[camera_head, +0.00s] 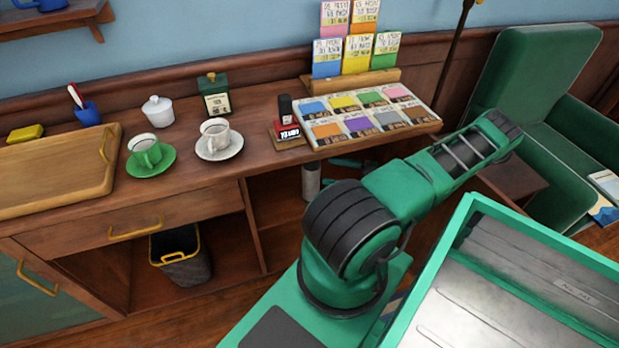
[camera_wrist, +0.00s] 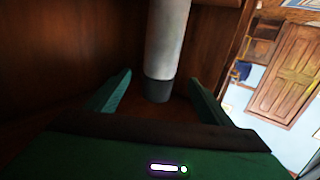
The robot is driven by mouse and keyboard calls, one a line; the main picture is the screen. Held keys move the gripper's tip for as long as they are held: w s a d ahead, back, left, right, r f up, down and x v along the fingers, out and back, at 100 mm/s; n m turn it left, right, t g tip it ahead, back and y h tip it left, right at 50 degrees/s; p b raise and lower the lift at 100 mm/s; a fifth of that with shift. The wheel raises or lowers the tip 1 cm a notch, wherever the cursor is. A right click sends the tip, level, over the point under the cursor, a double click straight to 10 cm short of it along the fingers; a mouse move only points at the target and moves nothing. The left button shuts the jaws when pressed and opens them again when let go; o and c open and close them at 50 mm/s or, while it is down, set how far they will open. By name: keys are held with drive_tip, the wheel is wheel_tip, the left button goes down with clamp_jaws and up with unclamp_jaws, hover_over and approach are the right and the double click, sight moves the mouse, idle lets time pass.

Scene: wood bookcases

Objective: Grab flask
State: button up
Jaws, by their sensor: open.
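The flask (camera_head: 311,181) looks like a pale grey cylinder and stands in the open compartment under the counter, partly hidden by my arm and the counter edge. In the wrist view the flask (camera_wrist: 167,40) has a grey body and a dark end, and it lies ahead between my two green fingers. My gripper (camera_wrist: 161,84) is open, one finger on each side of the dark end, with visible gaps. I cannot tell how deep the flask sits between the fingers. In the head view my gripper is mostly hidden behind my arm.
The wood counter (camera_head: 262,118) overhangs the compartment. A dark bin (camera_head: 182,262) stands in the left compartment. A green armchair (camera_head: 530,75) is at right.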

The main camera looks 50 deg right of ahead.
sight(311, 176)
drive_tip(key=x, duration=0.8)
drive_tip(key=shift+w+r, duration=0.1)
drive_tip(key=shift+w, duration=0.3)
drive_tip(key=shift+c, duration=0.3)
drive_tip(key=c, duration=1.8)
